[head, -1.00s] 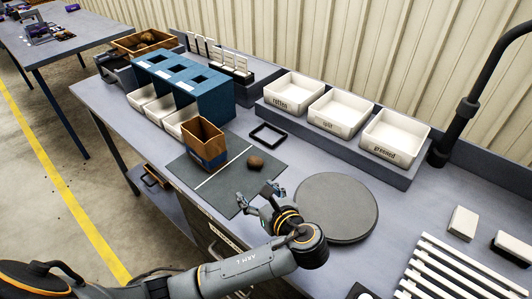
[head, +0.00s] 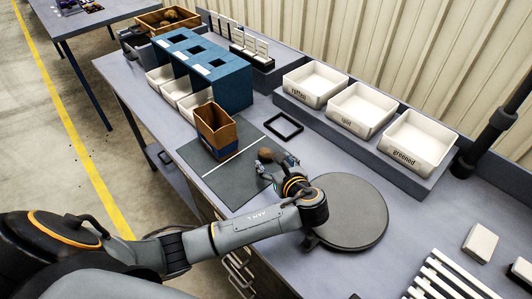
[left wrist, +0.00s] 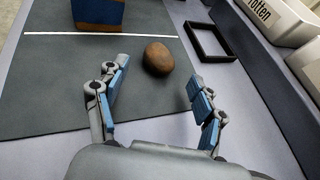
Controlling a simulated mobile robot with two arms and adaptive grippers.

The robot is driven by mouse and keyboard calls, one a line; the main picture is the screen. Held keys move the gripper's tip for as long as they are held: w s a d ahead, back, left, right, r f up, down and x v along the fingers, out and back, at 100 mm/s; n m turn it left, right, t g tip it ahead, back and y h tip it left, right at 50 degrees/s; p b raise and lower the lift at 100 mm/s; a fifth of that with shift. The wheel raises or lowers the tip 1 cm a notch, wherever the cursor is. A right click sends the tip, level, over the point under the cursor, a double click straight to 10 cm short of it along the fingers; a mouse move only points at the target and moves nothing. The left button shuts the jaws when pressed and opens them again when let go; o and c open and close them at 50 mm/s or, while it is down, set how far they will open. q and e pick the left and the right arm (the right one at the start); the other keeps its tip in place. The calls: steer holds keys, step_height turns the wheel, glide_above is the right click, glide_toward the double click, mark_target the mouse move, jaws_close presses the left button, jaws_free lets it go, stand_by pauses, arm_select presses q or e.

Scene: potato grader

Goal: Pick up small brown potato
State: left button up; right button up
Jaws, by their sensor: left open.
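The small brown potato (left wrist: 158,58) lies on the dark grey mat (left wrist: 50,90), near the mat's right edge in the left wrist view. In the head view the potato (head: 264,155) shows just beyond my left gripper (head: 268,167), which partly covers it. My left gripper (left wrist: 157,88) is open and empty. Its two blue-padded fingers point at the potato, which sits ahead of the fingertips and between their lines. The fingers do not appear to touch it. My right gripper is in neither view.
A brown wooden box (head: 216,128) stands on the mat left of the potato. A black square frame (head: 284,126) lies beyond it. A round grey disc (head: 345,212) sits to the right. White bins, one labelled rotten (head: 315,83), line the back.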

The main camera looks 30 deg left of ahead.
mark_target(268, 156)
arm_select(q)
steer(key=shift+w+a, duration=0.25)
steer(key=shift+a, duration=0.1)
steer(key=p+x, duration=0.1)
steer(key=x, duration=0.2)
steer(key=shift+w+a+f, duration=0.15)
steer(key=shift+a, duration=0.1)
steer(key=shift+w+a+f, duration=0.2)
steer(key=shift+w, duration=0.05)
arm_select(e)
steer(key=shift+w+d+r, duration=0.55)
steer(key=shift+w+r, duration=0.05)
arm_select(q)
steer(key=shift+c, duration=0.2)
steer(key=c, duration=1.2)
steer(key=shift+o, duration=0.2)
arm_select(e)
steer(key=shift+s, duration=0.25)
arm_select(q)
steer(key=shift+r, duration=0.1)
